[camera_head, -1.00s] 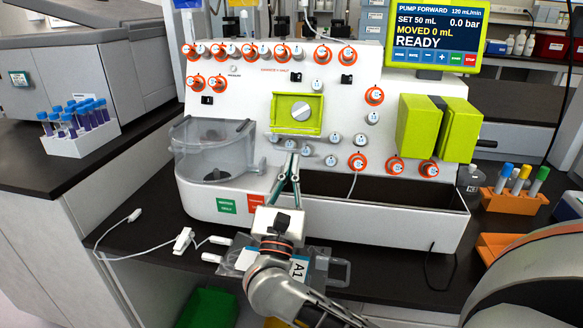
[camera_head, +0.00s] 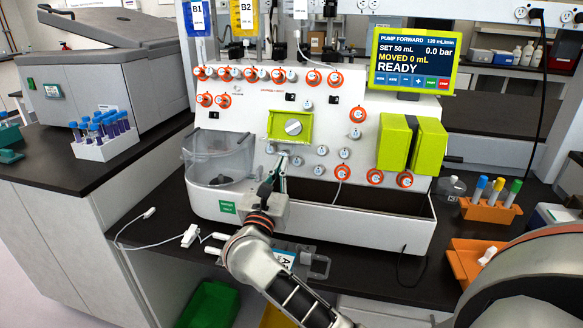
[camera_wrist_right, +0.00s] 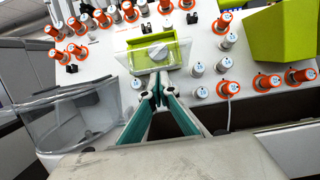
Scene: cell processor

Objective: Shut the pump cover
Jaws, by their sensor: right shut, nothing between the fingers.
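The pump (camera_head: 293,126) is a lime-green square housing with a round grey-white knob on the white machine's front panel. It also shows in the right wrist view (camera_wrist_right: 158,52), just beyond the fingers. My left gripper is not in view.
Orange-ringed valves and grey knobs surround the pump. A clear beaker-like container (camera_head: 218,158) is left of my gripper. Two lime-green blocks (camera_head: 411,144) and a screen (camera_head: 413,62) are to the right. An open dark trough (camera_head: 350,199) runs below.

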